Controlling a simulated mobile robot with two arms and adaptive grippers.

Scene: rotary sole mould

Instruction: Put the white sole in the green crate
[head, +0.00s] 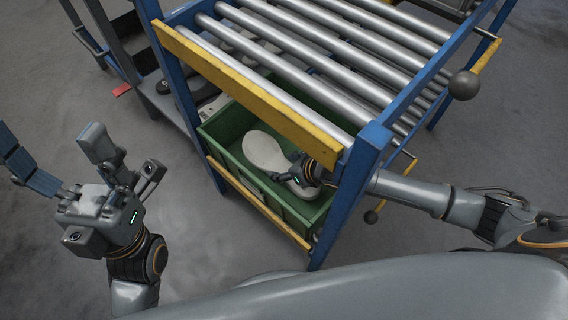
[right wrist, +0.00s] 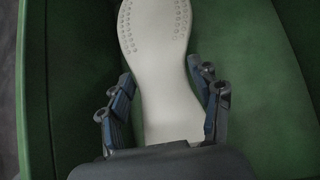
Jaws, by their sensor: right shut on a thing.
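The white sole (head: 264,151) is inside the green crate (head: 258,189), within the crate's walls in the head view. My right gripper (head: 303,176) reaches in under the rollers and is shut on the sole near its right end. In the right wrist view the sole (right wrist: 155,45) lies between the fingers of this gripper (right wrist: 168,98), with the green crate (right wrist: 265,85) around and below it. I cannot tell whether the sole touches the crate's floor. My left gripper (head: 88,178) is at the left, empty, with its fingers spread.
A blue frame (head: 357,185) with steel rollers (head: 290,42) and a yellow rail (head: 245,83) stands over the crate. A blue post stands close to my right forearm. A dark ball knob (head: 463,85) sticks out at the right. The floor at the lower left is clear.

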